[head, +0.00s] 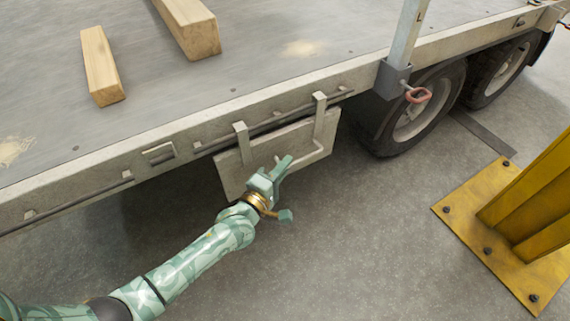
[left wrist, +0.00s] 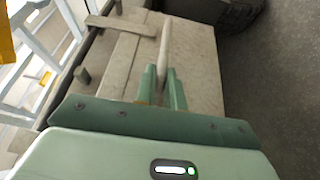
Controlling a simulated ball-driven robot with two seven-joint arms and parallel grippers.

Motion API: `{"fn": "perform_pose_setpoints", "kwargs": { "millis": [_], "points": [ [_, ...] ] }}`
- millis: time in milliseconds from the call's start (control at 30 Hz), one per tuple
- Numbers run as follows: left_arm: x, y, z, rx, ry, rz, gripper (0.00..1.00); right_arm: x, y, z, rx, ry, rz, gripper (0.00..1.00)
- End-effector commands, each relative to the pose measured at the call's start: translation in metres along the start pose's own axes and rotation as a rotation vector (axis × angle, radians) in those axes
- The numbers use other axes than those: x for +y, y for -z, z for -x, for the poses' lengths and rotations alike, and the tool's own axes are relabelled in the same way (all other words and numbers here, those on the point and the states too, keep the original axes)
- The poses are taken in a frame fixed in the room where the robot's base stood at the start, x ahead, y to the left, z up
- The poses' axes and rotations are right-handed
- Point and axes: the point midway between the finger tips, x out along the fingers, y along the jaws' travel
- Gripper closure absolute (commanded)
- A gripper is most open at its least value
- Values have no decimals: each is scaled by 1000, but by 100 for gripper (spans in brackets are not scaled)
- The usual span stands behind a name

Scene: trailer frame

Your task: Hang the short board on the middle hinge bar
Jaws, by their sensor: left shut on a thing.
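The short board (head: 240,170) is a pale grey-beige panel at the trailer's side, with two upright hooks (head: 241,130) and a rail-like handle (head: 322,152) on its face. The hooks reach up at the middle hinge bar (head: 275,122), a dark rod along the trailer edge; I cannot tell whether they sit fully over it. My left gripper (head: 280,166) is shut on the handle. In the left wrist view, its green fingers (left wrist: 162,88) close around the handle (left wrist: 166,42), with the board (left wrist: 122,75) behind. My right gripper is not in view.
Two wooden blocks (head: 101,65) (head: 190,28) lie on the trailer bed (head: 250,60). A post (head: 404,45) with a red-handled pin (head: 418,95) stands right of the board, above a wheel (head: 412,115). A yellow post base (head: 500,235) stands at right. The floor between is clear.

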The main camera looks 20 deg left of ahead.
Motion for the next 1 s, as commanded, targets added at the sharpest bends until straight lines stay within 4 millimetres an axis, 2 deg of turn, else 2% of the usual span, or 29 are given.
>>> {"fn": "perform_pose_setpoints", "kwargs": {
  "millis": [433, 467, 500, 533, 867, 967, 1000],
  "points": [
    [1, 0, -1, 1, -8, -1, 100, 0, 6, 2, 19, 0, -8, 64],
    [1, 0, -1, 1, -8, -1, 81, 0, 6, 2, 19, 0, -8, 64],
    [1, 0, -1, 1, -8, 0, 70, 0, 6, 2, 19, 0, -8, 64],
    [0, 0, -1, 1, -8, 0, 64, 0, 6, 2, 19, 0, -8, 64],
    [-3, 0, 4, -1, 2, -1, 64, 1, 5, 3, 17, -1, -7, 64],
    [0, 0, 14, 0, 0, -1, 64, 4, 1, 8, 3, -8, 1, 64],
    [2, 0, 22, -1, -1, -2, 64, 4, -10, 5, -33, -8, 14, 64]
  ]
}}
